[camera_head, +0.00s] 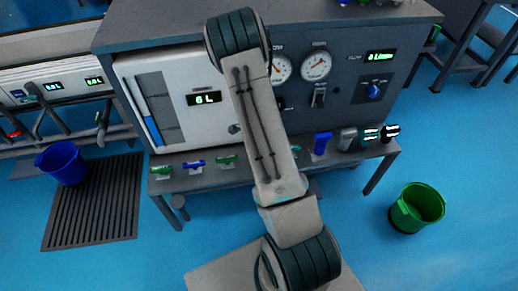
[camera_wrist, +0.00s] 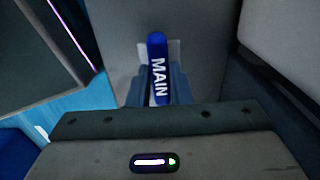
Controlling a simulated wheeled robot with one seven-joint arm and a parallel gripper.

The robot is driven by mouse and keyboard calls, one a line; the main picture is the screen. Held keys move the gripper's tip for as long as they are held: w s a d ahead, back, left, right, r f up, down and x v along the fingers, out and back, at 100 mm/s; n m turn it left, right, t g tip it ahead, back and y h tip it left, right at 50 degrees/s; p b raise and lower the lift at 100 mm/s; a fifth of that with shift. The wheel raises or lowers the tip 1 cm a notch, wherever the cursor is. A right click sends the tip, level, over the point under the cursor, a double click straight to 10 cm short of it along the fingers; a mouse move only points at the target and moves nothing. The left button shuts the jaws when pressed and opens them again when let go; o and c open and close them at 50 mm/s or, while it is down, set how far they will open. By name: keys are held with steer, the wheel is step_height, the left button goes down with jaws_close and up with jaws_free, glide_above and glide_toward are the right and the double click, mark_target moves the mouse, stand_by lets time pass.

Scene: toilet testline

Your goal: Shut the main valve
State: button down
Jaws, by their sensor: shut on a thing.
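The main valve's blue handle (camera_wrist: 157,52), marked MAIN in white letters, is in the middle of the wrist view, in front of a pale grey plate. It stands lengthwise in the picture. My gripper (camera_wrist: 158,84) is shut on it, with one grey-blue finger on each side. The valve's body and pipe are hidden. In the head view my arm covers the middle of the test bench (camera_head: 340,20), and neither my gripper nor the MAIN handle can be made out.
The bench front has a white panel reading 6 L (camera_head: 205,98), gauges (camera_head: 316,66) and a blue knob (camera_head: 374,91). Small green and blue handles line the shelf below. A blue bucket (camera_head: 62,163) stands left on a dark grate; a green bucket (camera_head: 416,207) stands right on open blue floor.

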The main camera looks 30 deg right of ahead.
stand_by(0.3)
steer(key=c, duration=1.3)
jaws_free()
step_height(320, 180, up, 14)
steer(key=p, duration=0.4)
steer(key=shift+f, duration=0.1)
